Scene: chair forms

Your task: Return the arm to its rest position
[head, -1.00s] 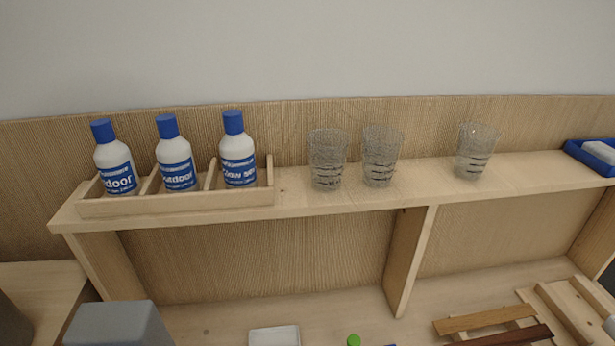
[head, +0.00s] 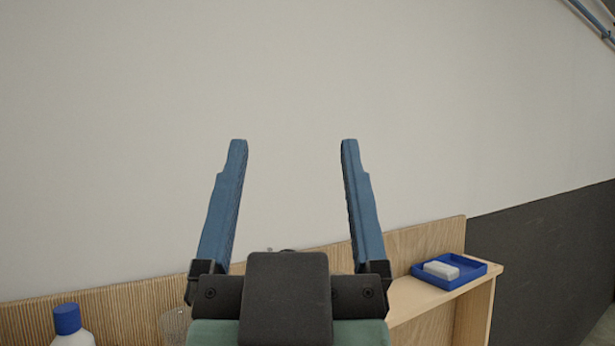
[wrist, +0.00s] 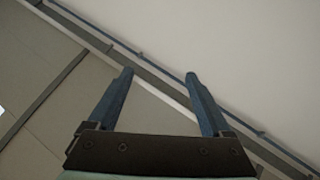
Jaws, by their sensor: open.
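My gripper (head: 293,145) is in the middle of the head view, pointing up in front of the pale wall. Its two blue fingers are wide apart with nothing between them. It also shows in the wrist view (wrist: 158,75), where the fingers are spread and empty against the wall and ceiling. In the head view its dark body and the arm below cover the middle part of the wooden shelf (head: 415,300).
A white bottle with a blue cap (head: 68,320) is at the lower left. A glass (head: 176,324) shows partly beside my gripper. A blue tray (head: 478,268) holding a white block (head: 441,270) stands on the shelf at right. The space around the fingers is clear.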

